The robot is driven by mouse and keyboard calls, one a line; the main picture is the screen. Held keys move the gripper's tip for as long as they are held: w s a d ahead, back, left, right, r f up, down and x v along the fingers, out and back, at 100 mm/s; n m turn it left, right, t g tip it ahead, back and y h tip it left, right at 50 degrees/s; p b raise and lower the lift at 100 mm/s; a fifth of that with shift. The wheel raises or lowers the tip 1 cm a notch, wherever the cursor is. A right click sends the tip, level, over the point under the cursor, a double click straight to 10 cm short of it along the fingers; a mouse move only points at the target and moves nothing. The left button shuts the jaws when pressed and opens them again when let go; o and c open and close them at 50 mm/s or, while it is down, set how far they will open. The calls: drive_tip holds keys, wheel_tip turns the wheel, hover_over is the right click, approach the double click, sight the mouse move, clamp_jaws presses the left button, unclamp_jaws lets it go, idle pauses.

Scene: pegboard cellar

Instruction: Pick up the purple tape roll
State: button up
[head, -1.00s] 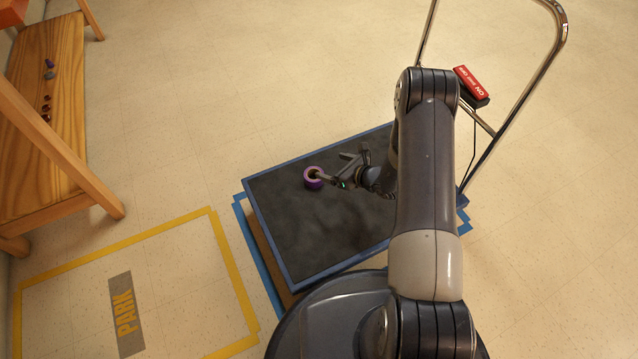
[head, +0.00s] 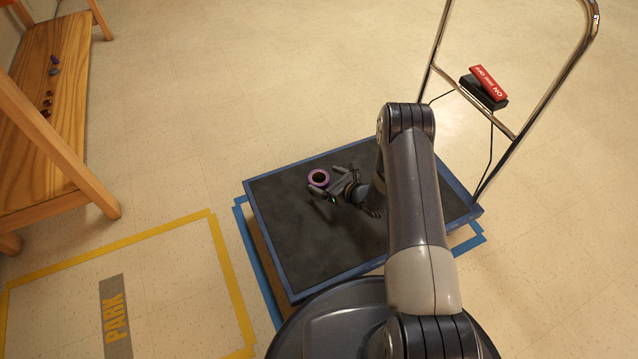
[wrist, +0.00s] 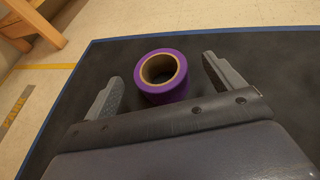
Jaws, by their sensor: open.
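The purple tape roll (head: 318,178) lies flat on the dark platform of the cart (head: 290,230), towards its far left part. Its brown core and round hole show in the wrist view (wrist: 163,76). My gripper (head: 325,182) is open and low over the platform, just beside the roll. In the wrist view my open fingers (wrist: 168,82) stand to the left and right of the roll, with gaps on both sides. The roll sits between or slightly ahead of the fingertips; I cannot tell how far. Nothing is held.
A wooden bench (head: 50,120) with several small items stands at the left. A yellow-taped PARK area (head: 113,310) and open floor lie around the cart.

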sight(314, 175)
drive_tip(key=b+x, duration=0.1)
drive_tip(key=x, duration=0.2)
drive_tip(key=shift+a+f+b, duration=0.2)
drive_tip(key=shift+f+b, duration=0.2)
drive_tip(key=shift+f, duration=0.1)
drive_tip(key=shift+w, duration=0.15)
drive_tip(key=shift+r, duration=0.1)
drive_tip(key=c, duration=1.1)
drive_tip(key=shift+r, duration=0.1)
